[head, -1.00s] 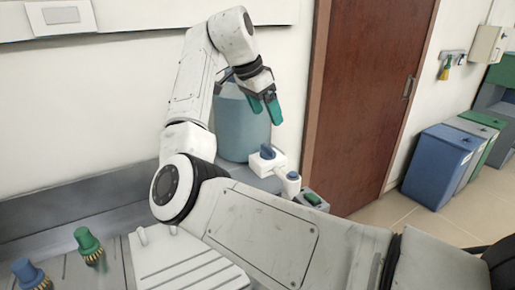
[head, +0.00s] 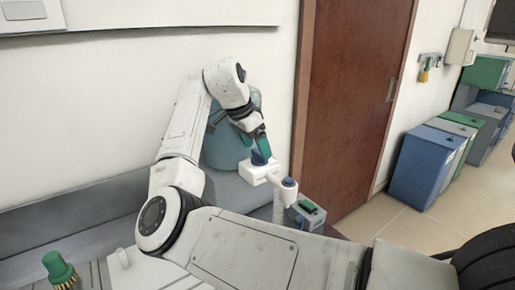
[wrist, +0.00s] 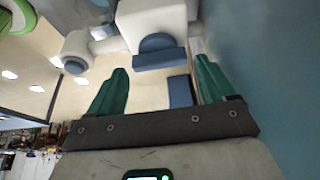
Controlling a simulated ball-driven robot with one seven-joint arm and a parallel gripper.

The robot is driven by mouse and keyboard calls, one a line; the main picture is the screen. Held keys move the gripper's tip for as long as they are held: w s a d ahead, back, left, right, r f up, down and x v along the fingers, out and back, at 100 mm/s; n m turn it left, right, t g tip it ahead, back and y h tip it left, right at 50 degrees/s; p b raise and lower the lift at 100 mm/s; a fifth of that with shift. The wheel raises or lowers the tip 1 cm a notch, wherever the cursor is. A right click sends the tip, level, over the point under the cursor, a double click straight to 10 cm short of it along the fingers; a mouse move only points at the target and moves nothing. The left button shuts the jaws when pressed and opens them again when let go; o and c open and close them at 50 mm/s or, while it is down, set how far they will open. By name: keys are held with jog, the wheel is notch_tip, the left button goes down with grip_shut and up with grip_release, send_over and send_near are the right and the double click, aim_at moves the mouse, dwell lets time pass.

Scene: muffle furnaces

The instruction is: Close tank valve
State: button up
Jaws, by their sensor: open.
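The tank (head: 224,150) is a blue vessel by the wall in the head view, partly hidden behind my arm. Its white valve body (head: 255,174) carries a blue handle (head: 258,158). My gripper (head: 262,145), with green fingers, is right above the handle in the head view. In the wrist view my gripper (wrist: 162,65) is open and empty. The blue handle (wrist: 160,52) shows between and just beyond the fingertips, on the white valve body (wrist: 152,20). I cannot tell whether a finger touches it.
A white spout with a blue cap (head: 288,183) stands right of the valve. A grey box with a green switch (head: 308,208) is close beside it. A green-topped brush (head: 58,268) stands at lower left. A brown door (head: 350,90) and bins (head: 425,165) are to the right.

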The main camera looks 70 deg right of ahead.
jog(key=shift+x, duration=1.05)
jog(key=c, duration=0.8)
